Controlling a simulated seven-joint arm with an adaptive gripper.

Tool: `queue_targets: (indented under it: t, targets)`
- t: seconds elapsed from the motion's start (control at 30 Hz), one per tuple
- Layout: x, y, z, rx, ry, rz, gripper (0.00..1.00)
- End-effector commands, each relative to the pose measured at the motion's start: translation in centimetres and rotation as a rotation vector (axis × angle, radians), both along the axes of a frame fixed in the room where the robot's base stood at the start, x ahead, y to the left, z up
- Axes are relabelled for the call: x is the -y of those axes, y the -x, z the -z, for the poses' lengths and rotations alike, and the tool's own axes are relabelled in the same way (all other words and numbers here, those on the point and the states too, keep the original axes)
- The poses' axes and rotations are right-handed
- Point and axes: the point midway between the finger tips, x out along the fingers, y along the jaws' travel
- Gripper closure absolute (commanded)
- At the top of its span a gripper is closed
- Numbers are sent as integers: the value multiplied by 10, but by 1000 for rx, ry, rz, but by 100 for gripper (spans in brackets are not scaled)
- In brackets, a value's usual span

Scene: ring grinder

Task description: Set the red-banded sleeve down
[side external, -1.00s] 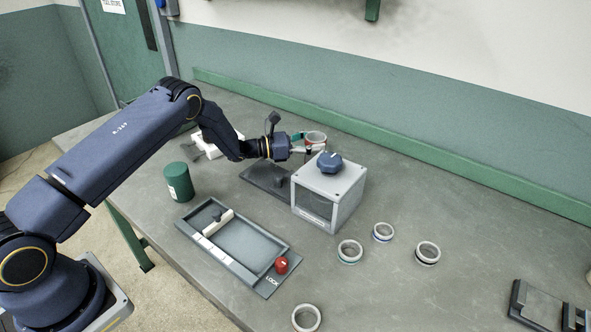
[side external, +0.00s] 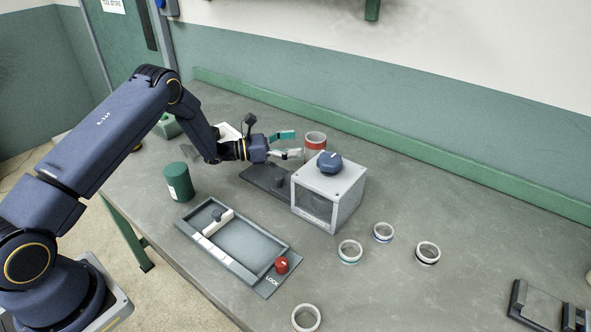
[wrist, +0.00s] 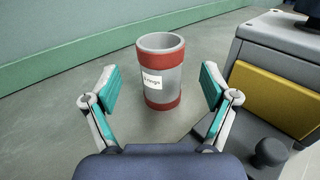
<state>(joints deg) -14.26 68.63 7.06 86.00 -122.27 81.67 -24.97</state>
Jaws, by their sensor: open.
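The red-banded sleeve (wrist: 161,72) is a grey open cylinder with red bands at top and bottom and a white label. In the wrist view it stands upright on the bench, ahead of my gripper (wrist: 158,92). The two teal-padded fingers are spread wide, with the sleeve beyond and between them, touching neither. In the side view the sleeve (side external: 314,143) stands behind the grey box, and my gripper (side external: 294,145) is open to its left. The sleeve's lower part is hidden behind the box there.
The grey box (side external: 342,203) with a blue knob (side external: 330,163) stands close to the sleeve. A dark base plate (side external: 262,182) lies beside it. Several loose rings (side external: 350,251) lie to the right. A tray (side external: 243,243) and green canister (side external: 179,182) are in front.

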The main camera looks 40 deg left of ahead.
Motion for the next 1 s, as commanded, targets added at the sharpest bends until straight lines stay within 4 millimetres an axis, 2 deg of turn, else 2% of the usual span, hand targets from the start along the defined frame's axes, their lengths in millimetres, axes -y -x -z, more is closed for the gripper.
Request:
queue_targets:
  t: [0.07,0.17,0.27,0.33,0.4,0.47,0.5,0.6,0.7,0.8,0.9,1.0]
  targets:
    - [-6,7,-1,-1,-1,1,15]
    - [1,13,-15,13,-30,39,15]
    - [26,27,-50,46,-124,149,15]
    - [51,48,-84,84,-235,267,15]
    - [76,80,-117,136,-375,400,15]
    - [94,112,-140,186,-507,515,15]
    - [103,136,-153,221,-598,588,15]
    - [115,195,-176,321,-841,761,15]
    - [113,254,-189,430,-1100,919,15]
    - [98,306,-194,545,-1376,1059,15]
    - [75,347,-196,654,-1658,1174,15]
    - [50,375,-197,743,-1909,1259,15]
